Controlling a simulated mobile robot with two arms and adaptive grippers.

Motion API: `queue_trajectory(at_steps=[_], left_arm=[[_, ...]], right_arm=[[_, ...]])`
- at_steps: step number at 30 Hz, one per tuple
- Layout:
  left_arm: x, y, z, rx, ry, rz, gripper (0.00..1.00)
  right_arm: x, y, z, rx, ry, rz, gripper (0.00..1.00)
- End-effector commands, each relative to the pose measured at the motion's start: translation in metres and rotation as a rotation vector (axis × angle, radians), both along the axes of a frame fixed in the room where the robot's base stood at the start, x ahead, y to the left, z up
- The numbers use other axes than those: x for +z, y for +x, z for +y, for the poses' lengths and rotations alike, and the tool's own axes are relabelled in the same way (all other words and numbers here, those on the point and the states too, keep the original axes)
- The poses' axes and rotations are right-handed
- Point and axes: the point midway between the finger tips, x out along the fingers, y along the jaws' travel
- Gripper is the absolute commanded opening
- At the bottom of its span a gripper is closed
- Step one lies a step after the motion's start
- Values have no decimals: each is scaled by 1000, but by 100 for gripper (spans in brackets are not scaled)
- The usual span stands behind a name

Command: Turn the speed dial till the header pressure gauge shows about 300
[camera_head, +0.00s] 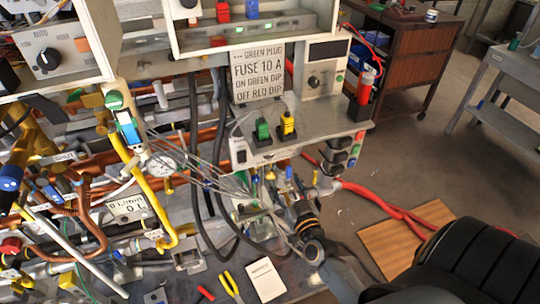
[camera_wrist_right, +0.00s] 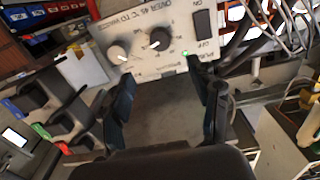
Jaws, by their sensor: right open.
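In the right wrist view a pale control panel (camera_wrist_right: 145,63) faces my right gripper (camera_wrist_right: 160,74). The panel has two round dials, a left dial (camera_wrist_right: 118,54) and a right dial (camera_wrist_right: 159,39); I cannot read which is the speed dial. The dark fingers are apart and empty, below the dials, with no contact visible. In the head view a round white gauge (camera_head: 163,163) sits among the pipes; its reading is too small to tell. My right arm (camera_head: 465,265) comes in from the lower right, its fingers not clearly made out. My left gripper is out of view.
An AUTO dial (camera_head: 47,60) is at upper left. Thin wires and a yellow pipe (camera_head: 150,190) crowd the middle. Red hoses (camera_head: 375,193) run over the floor at right.

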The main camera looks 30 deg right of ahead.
Motion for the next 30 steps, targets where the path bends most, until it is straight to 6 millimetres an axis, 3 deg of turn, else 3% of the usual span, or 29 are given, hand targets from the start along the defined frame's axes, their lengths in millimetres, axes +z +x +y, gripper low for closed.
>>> queue_trajectory(at_steps=[9,16,22,30], left_arm=[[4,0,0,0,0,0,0],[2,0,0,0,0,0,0],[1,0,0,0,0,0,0],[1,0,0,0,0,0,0]], right_arm=[[2,65,-15,3,-1,-1,61],[0,104,-24,3,0,0,61],[-1,120,-28,2,0,2,61],[0,123,-29,2,1,2,61]])
